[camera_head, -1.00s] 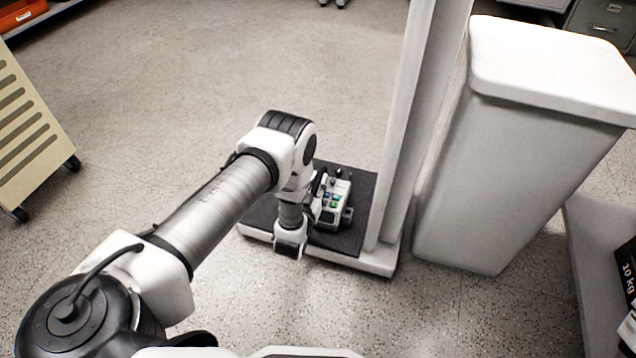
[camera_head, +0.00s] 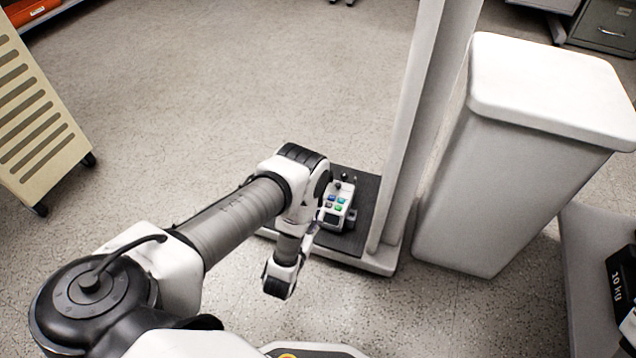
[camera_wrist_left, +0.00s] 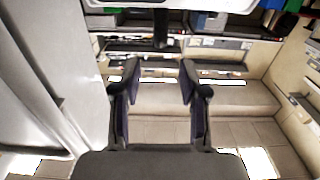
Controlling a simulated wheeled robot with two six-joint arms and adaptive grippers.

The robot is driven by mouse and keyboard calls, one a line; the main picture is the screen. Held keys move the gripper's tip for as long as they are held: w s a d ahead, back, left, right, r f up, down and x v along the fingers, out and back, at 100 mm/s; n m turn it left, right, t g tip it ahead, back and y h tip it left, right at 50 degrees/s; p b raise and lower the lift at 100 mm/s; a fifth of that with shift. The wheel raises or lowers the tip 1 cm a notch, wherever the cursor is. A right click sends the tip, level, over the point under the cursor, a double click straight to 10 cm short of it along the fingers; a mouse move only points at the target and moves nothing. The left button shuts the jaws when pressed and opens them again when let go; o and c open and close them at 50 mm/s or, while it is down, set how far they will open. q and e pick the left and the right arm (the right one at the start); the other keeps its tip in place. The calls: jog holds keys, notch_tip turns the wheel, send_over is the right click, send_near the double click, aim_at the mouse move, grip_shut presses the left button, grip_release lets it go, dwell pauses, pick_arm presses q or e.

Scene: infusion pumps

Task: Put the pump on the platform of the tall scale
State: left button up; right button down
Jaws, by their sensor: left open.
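The pump (camera_head: 336,206) is a small white box with coloured buttons. It stands on the dark platform (camera_head: 367,187) of the tall scale, beside the white column (camera_head: 415,125). My left arm comes in from the left, and its bent wrist stands just left of the pump and hides part of the platform. My left gripper (camera_wrist_left: 160,80) shows in the left wrist view with its two dark fingers apart and nothing between them. Its fingers are hidden in the head view. The pump is not seen in the left wrist view. My right gripper is not in view.
A white lidded bin (camera_head: 520,170) stands right of the scale column. A cream slatted panel on casters (camera_head: 38,120) is at the left. A grey surface with a black 10 kg weight (camera_head: 622,285) is at the right edge. The floor behind the scale is clear.

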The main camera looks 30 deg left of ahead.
pick_arm(q)
jog(key=s+d+f+g+h, duration=0.35)
jog(key=s+g, duration=0.25)
jog(key=g, duration=0.2)
jog(key=s+d+r+g, duration=0.1)
jog(key=s+r+g, duration=0.1)
jog(key=s, duration=0.4)
jog(key=s+d+r+m+g, duration=0.1)
jog(key=s+d+g, duration=0.1)
jog(key=s+g, duration=0.2)
jog(key=s+d+r+m+g, duration=0.1)
jog(key=s+r+g, duration=0.1)
jog(key=s, duration=0.6)
jog(key=shift+s+d+r+g+h, duration=0.3)
jog(key=shift+s+g+h, duration=0.15)
jog(key=shift+g, duration=0.25)
jog(key=shift+r, duration=0.1)
